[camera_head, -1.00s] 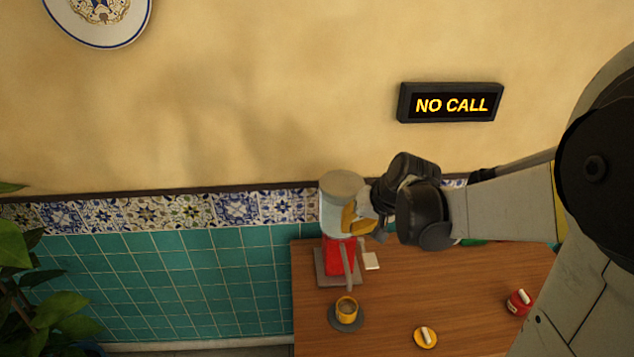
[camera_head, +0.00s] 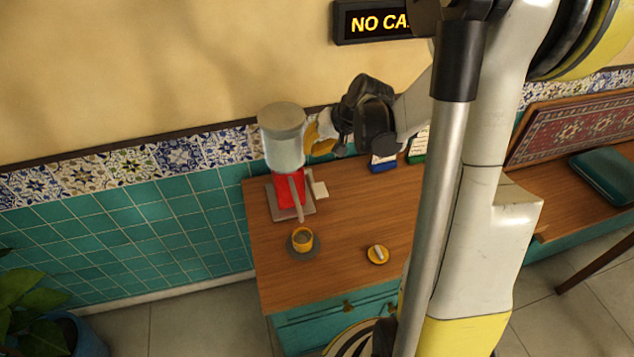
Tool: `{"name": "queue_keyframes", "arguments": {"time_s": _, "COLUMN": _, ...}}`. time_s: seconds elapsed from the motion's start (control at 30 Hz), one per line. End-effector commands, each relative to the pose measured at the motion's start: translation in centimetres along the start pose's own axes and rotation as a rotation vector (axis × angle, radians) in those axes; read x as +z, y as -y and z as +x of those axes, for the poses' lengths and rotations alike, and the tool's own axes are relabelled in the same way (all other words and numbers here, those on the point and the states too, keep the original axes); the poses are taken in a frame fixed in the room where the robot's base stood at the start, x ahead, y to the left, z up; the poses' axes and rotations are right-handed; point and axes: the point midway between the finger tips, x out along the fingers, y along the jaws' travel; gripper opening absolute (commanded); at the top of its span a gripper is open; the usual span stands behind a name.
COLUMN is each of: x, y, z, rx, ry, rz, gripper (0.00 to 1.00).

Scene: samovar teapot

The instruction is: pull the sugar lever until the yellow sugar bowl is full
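The sugar dispenser has a clear jar (camera_head: 283,152) with a grey lid, a red body (camera_head: 285,190) and a grey base plate, at the back left of the wooden table. A slanting grey bar (camera_head: 297,197) hangs on its front; I cannot tell whether it is the lever or a chute. The small yellow bowl (camera_head: 303,238) stands on a dark saucer in front of the dispenser, apart from it. Its inside looks tan; the fill level is unclear. My gripper (camera_head: 318,136), with yellow fingers, is right of the jar, above the bar. Its opening is unclear.
A yellow dish (camera_head: 377,254) with a white piece lies on the table (camera_head: 335,225). A white square (camera_head: 320,189) is beside the dispenser base. Blue and green boxes (camera_head: 383,162) stand at the back. A "NO CALL" sign (camera_head: 375,22) hangs above. My arm hides the table's right side.

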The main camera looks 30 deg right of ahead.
Motion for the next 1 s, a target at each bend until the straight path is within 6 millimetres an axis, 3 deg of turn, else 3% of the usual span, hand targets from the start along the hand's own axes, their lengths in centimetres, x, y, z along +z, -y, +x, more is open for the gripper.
{"name": "queue_keyframes", "arguments": {"time_s": 0.6, "x": 3.4, "y": -3.4, "z": 6.3, "rx": 0.0, "ry": 0.0, "rz": 0.0, "gripper": 0.0}}
{"name": "queue_keyframes", "arguments": {"time_s": 1.0, "x": 3.5, "y": -3.5, "z": 6.6, "rx": 0.0, "ry": 0.0, "rz": 0.0, "gripper": 0.0}}
